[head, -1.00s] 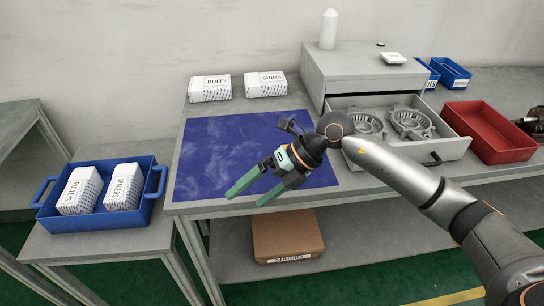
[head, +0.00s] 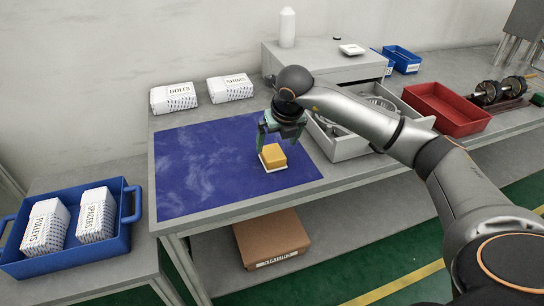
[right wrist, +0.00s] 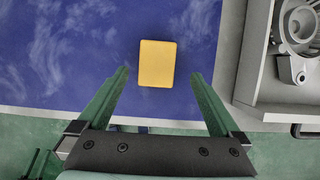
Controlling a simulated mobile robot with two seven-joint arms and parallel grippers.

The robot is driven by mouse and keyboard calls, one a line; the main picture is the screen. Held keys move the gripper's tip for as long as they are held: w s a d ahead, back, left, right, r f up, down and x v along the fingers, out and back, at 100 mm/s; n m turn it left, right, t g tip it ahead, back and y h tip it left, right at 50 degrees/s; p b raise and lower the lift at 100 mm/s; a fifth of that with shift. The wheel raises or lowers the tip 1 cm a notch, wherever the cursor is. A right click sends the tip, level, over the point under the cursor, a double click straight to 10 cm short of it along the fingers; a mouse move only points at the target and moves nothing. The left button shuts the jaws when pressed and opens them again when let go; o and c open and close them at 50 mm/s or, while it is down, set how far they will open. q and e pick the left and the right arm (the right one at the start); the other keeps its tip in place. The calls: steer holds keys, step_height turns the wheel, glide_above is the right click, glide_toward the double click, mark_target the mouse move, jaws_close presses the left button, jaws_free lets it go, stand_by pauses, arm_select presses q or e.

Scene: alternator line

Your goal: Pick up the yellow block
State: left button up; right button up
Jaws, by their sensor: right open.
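The yellow block (head: 273,153) rests near the right front part of the blue mat (head: 195,175), with a thin white edge showing around its base. My right gripper (head: 278,142) is open and empty, pointing down just above and around the block in the head view. In the right wrist view the block (right wrist: 157,63) lies between the lines of the two green fingers (right wrist: 160,74), with clear space on both sides. I cannot tell the exact height of the fingertips over it. My left gripper is not in view.
An open grey drawer (head: 345,148) with metal castings stands close to the right of my gripper. White boxes (head: 230,89) stand behind the mat. A blue tote (head: 125,235) is at left, a red tray (head: 445,108) at right. The mat's left side is clear.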

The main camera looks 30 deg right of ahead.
mark_target(272, 151)
steer(key=shift+a+p+x, duration=0.15)
steer(key=shift+p+x, duration=0.05)
steer(key=shift+x, duration=1.3)
steer(key=shift+a+p+x, duration=0.1)
steer(key=shift+p+x, duration=0.1)
steer(key=shift+x, duration=1.35)
steer(key=shift+w+d+r, duration=0.1)
steer(key=c, duration=1.3)
steer(key=shift+r, duration=0.15)
steer(key=shift+r, duration=0.2)
step_height(272, 151, up, 2)
steer(key=shift+r+b, duration=0.15)
steer(key=shift+b, duration=0.25)
steer(key=s+r, duration=0.3)
steer(key=s, duration=0.1)
steer(key=s+r+b, duration=0.1)
steer(key=s+r, duration=0.2)
steer(key=s, duration=0.2)
steer(key=s+a+r+b, duration=0.1)
steer(key=s+r, duration=0.3)
steer(key=s, duration=0.1)
